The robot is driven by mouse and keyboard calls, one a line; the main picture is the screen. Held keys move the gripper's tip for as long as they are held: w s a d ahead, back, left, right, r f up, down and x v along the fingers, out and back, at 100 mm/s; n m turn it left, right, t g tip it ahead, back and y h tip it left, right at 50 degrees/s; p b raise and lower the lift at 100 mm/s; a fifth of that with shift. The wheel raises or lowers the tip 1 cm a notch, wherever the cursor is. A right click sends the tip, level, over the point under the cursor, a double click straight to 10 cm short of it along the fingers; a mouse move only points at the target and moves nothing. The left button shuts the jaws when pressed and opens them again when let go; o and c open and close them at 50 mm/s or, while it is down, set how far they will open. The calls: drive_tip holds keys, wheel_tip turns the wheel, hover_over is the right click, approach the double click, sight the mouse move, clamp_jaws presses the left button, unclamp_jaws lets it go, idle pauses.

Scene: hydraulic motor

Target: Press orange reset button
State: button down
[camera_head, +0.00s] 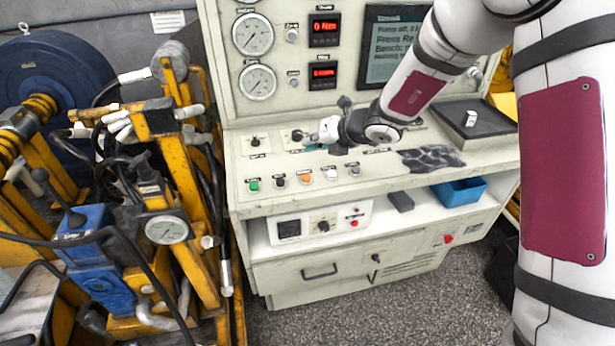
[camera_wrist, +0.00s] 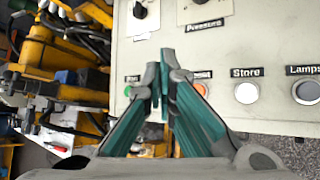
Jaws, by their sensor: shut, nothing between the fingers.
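The orange reset button (camera_head: 306,179) is on the sloped front strip of the pale console, between a black button (camera_head: 279,181) and a white button (camera_head: 331,174). In the wrist view the orange button (camera_wrist: 201,88) shows just right of my fingers, partly covered by the right finger. My gripper (camera_head: 318,142) is above and behind the button row in the head view, apart from the orange button as far as I can see. In the wrist view my gripper's (camera_wrist: 164,66) teal fingers converge, shut and empty, over the panel between the green and orange buttons.
A green button (camera_head: 253,185) and a grey button (camera_head: 355,169) end the row. Knobs (camera_head: 255,141) sit behind it, below gauges (camera_head: 253,34) and red displays. A dark tray (camera_head: 470,118) lies at the right. Yellow and blue machinery (camera_head: 130,200) crowds the left side.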

sight(309, 178)
drive_tip(key=shift+w+a+f+b, duration=0.15)
drive_tip(key=shift+f+b, duration=0.45)
drive_tip(key=shift+f, duration=0.85)
drive_tip(key=shift+w+f+b, duration=0.25)
drive_tip(key=shift+f+b, duration=0.4)
drive_tip(key=shift+f, duration=0.8)
drive_tip(key=shift+w+a+f+b, duration=0.15)
drive_tip(key=shift+f+b, duration=0.45)
drive_tip(key=shift+f, duration=0.85)
drive_tip(key=shift+w+d, duration=0.1)
drive_tip(key=shift+f, duration=0.35)
drive_tip(key=shift+w+f, duration=0.1)
drive_tip(key=shift+f, duration=0.3)
drive_tip(key=shift+r, duration=0.8)
drive_tip(key=shift+s+d+r+p, duration=0.1)
drive_tip(key=shift+s+r+p, duration=0.15)
drive_tip(key=shift+r+p, duration=0.7)
drive_tip(key=shift+s+r+p, duration=0.25)
drive_tip(key=shift+r+p, duration=0.1)
drive_tip(key=shift+r, duration=1.15)
